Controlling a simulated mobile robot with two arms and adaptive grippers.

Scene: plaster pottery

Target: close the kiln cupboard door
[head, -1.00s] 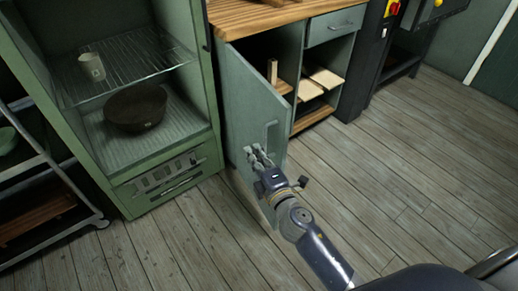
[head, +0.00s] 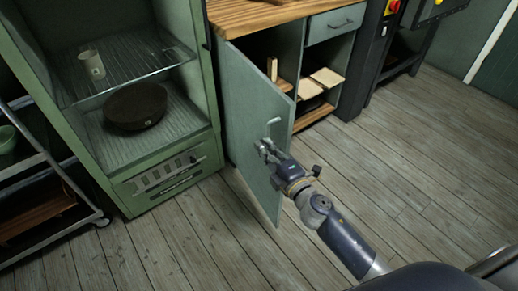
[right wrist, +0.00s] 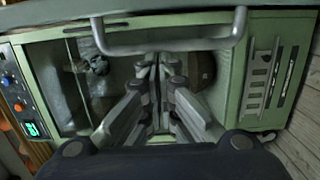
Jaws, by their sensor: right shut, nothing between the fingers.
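The cupboard door (head: 247,100) is grey-green and stands open, swung out from the cupboard (head: 318,62) under the wooden worktop. Its grey bar handle (head: 273,127) is on the face toward me. In the head view my right gripper (head: 262,148) is at the door face just below the handle; whether it touches cannot be told. In the right wrist view the handle (right wrist: 170,46) crosses the top, near the closed, empty fingers (right wrist: 155,62). My left gripper is out of view.
A green kiln (head: 165,180) stands open at left, with a dark bowl (head: 135,106) and a pale cup (head: 92,64) on its shelves. A cart (head: 55,178) stands at far left. Boards (head: 327,77) lie inside the cupboard. The wooden floor at right is clear.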

